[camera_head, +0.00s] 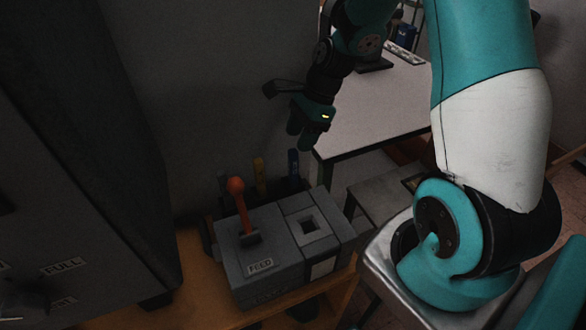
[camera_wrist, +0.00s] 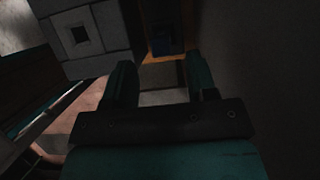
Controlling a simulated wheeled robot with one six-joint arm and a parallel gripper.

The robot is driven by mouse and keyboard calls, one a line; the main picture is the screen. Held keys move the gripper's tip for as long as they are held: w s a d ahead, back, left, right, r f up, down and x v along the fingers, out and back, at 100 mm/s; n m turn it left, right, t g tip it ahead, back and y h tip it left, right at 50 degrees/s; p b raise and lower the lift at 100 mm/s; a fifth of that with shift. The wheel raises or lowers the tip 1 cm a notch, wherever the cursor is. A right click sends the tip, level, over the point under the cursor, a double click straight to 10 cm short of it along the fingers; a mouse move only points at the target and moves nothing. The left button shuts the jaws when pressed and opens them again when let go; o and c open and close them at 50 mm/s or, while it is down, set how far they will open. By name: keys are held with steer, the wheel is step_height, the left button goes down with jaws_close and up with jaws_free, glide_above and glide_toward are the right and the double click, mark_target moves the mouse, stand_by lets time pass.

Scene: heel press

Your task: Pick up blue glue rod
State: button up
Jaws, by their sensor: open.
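The blue glue rod (camera_head: 293,163) stands upright behind the grey feed machine, to the right of a yellow rod (camera_head: 259,172). My gripper (camera_head: 299,138) hangs just above the blue rod in the head view, with its fingers pointing down. In the wrist view my gripper (camera_wrist: 159,66) is open, with a clear gap between the two fingers and nothing held. A dark blue shape (camera_wrist: 162,42), likely the blue rod in its holder, lies beyond the fingertips, near the middle of the gap. The rod's lower part is hidden by the machine in the head view.
The grey feed machine (camera_head: 262,262) with an orange-knobbed lever (camera_head: 237,190) and a square opening stands on a wooden bench (camera_head: 190,285). A wall is close behind. A dark cabinet (camera_head: 70,180) is at left, and a pale table (camera_head: 380,105) is at back right.

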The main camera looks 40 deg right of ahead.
mark_target(291, 160)
steer(key=shift+p+x, duration=1.35)
steer(key=shift+x, duration=2.3)
steer(key=shift+d, duration=0.15)
jaws_close()
